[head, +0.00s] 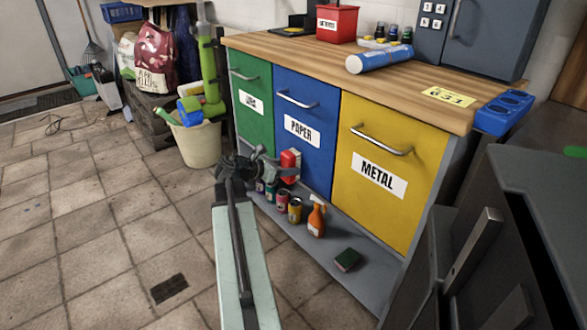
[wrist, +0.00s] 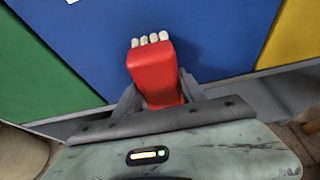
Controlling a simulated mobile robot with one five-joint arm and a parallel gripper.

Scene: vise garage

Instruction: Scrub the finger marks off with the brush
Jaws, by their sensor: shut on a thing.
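My gripper (head: 272,166) is shut on a red brush (head: 290,163), in front of the blue PAPER drawer (head: 306,135). In the wrist view the red brush (wrist: 155,75) stands between the fingers of my gripper (wrist: 158,92). Its pale bristle tufts (wrist: 151,40) point away from me towards the blue front (wrist: 110,35). I cannot tell whether the bristles touch it. The green drawer (head: 250,103) is to the left and the yellow METAL drawer (head: 380,165) to the right. I cannot make out finger marks on any front.
A low grey shelf under the drawers holds cans (head: 295,209), an orange spray bottle (head: 317,217) and a green sponge (head: 347,259). The wooden worktop (head: 300,50) carries a blue-and-white canister (head: 379,59). A cream bucket (head: 198,140) stands left. The tiled floor at left is mostly clear.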

